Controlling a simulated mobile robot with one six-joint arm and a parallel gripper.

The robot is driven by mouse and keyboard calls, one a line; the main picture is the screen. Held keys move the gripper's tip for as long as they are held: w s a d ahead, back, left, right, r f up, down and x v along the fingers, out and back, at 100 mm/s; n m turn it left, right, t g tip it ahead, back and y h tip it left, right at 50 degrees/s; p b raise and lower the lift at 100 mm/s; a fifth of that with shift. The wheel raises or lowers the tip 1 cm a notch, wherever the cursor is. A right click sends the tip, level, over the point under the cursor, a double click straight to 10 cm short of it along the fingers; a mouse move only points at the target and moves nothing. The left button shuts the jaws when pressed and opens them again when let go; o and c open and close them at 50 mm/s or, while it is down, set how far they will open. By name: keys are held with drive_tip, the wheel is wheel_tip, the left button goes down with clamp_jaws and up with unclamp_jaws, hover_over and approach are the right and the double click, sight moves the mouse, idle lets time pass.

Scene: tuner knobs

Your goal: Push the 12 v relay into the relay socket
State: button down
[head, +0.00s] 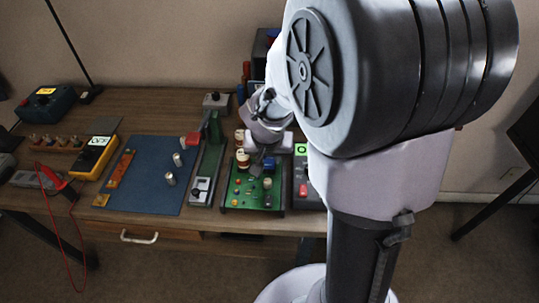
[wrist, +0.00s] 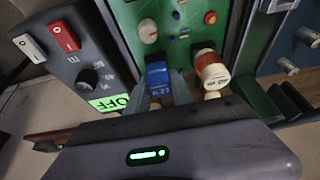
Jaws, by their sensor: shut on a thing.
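The blue 12 V relay (wrist: 158,78) shows in the wrist view between the finger ends of my gripper (wrist: 166,94), which is shut on it. In the head view the relay (head: 269,163) is a small blue block at the rear part of the green circuit board (head: 236,200), beside my gripper (head: 260,163). It is low over the board, but I cannot tell whether it touches. The relay socket cannot be made out; the relay and fingers cover that area.
A coil with a cream top (wrist: 213,72) stands close beside the relay. A dark control box (wrist: 82,65) with switches and an OFF display is on the other side. A blue mat (head: 150,180) with metal cylinders, a yellow multimeter (head: 94,157) and a red-leaded tool lie left.

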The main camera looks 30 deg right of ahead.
drive_tip(key=c, duration=1.1)
unclamp_jaws()
drive_tip(key=shift+o, duration=0.2)
drive_tip(key=shift+r, duration=0.1)
drive_tip(key=p+v, duration=0.8)
drive_tip(key=v, duration=0.9)
drive_tip(key=s+a+r+n+t+y, duration=0.2)
drive_tip(key=s+a+r+y, duration=0.2)
drive_tip(key=s+a+r, duration=0.3)
drive_tip(key=s+a, duration=0.4)
drive_tip(key=a, duration=0.1)
drive_tip(key=shift+s+a+y, duration=0.3)
drive_tip(key=shift+s, duration=0.1)
